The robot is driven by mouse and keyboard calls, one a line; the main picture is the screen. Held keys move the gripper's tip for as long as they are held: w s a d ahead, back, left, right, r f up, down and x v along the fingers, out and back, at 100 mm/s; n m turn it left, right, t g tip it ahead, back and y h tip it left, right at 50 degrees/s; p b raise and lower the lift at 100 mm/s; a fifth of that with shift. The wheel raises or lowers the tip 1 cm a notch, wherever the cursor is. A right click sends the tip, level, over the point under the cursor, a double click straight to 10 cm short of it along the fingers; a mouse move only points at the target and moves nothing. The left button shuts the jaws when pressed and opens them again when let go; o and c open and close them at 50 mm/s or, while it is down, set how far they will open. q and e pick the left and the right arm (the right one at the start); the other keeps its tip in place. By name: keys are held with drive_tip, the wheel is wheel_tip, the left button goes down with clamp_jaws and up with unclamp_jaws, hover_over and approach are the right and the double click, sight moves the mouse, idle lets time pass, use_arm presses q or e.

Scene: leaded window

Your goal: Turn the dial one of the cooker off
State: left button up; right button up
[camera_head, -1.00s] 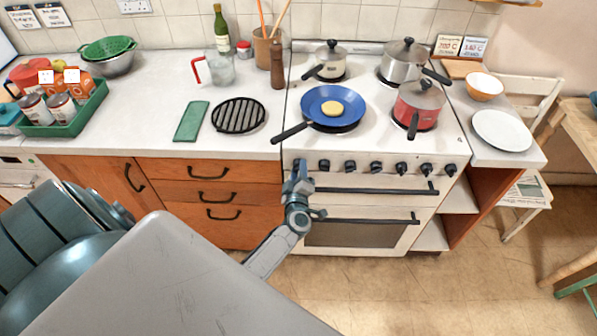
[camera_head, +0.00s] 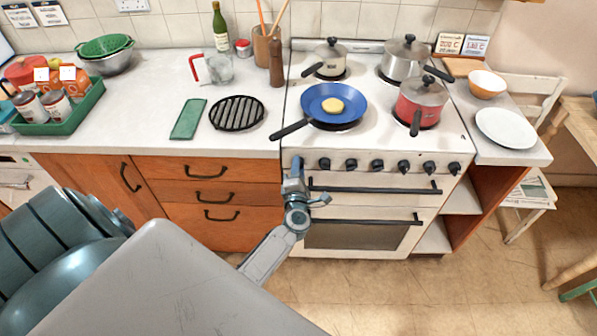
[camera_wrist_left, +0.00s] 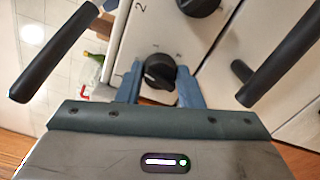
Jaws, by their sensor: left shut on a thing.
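The white cooker (camera_head: 360,243) has a row of black dials along its front panel. Dial one is at the left end of the row; in the head view my left gripper (camera_head: 295,163) covers it. In the left wrist view the black dial one (camera_wrist_left: 159,72) sits between the two blue fingers of my left gripper (camera_wrist_left: 159,88), which is shut on it. Its pointer line is hard to read. A neighbouring dial (camera_wrist_left: 198,4) has a "2" printed near it. My right gripper is not in view.
A blue pan (camera_head: 322,95) with yellow food is on the front left hob, its handle reaching over the front left edge. A red pot (camera_head: 418,105) is at front right. The black oven handle (camera_head: 375,189) runs below the dials, close to my gripper.

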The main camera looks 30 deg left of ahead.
use_arm(q)
drive_tip(key=shift+f+n+b, duration=0.1)
drive_tip(key=shift+n+b, duration=0.25)
drive_tip(key=shift+n, duration=0.75)
drive_tip(key=o, duration=1)
drive_tip(key=shift+s, duration=0.15)
drive_tip(key=b+v, duration=0.2)
drive_tip(key=v, duration=0.8)
drive_tip(key=shift+s+d+b, duration=0.2)
drive_tip(key=shift+d+b, duration=0.05)
drive_tip(key=shift+b, duration=0.1)
